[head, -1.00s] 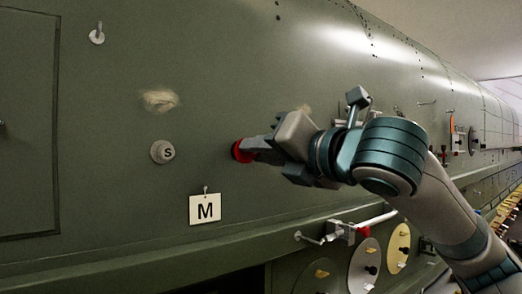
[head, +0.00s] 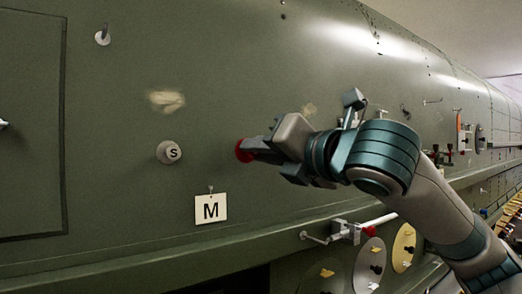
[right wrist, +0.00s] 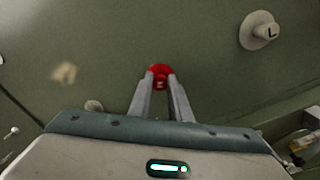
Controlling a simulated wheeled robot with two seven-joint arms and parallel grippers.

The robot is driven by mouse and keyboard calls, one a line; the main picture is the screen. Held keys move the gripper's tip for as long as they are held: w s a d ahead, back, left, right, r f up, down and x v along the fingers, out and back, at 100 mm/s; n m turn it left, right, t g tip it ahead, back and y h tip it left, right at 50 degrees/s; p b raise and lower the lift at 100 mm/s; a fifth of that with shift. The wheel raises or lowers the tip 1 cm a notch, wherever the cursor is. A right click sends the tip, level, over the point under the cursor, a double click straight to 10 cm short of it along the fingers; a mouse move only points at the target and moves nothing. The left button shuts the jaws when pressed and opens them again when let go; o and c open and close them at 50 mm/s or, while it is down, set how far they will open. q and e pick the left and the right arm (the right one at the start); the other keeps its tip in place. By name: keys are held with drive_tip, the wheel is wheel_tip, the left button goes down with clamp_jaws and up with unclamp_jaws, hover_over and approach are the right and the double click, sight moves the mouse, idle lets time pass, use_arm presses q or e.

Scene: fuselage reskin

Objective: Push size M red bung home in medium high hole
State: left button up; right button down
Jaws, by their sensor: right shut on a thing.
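The red bung (head: 243,151) is against the green fuselage skin in the head view, above and right of the white M tag (head: 210,208). My right gripper (head: 256,150) is shut on the red bung, its fingers pointing at the skin. In the right wrist view the red bung (right wrist: 160,76) sits between the two fingertips (right wrist: 159,84), its flange touching or very close to the skin. The hole itself is hidden behind the bung, so I cannot tell how deep it sits. My left gripper is not in view.
A grey S bung (head: 169,152) sits in the skin to the left. A pale L bung (right wrist: 260,30) is at upper right in the right wrist view.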

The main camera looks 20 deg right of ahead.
drive_tip(key=shift+w, duration=0.15)
drive_tip(key=c, duration=1.6)
unclamp_jaws()
drive_tip(key=shift+o, duration=0.2)
drive_tip(key=shift+v, duration=2.5)
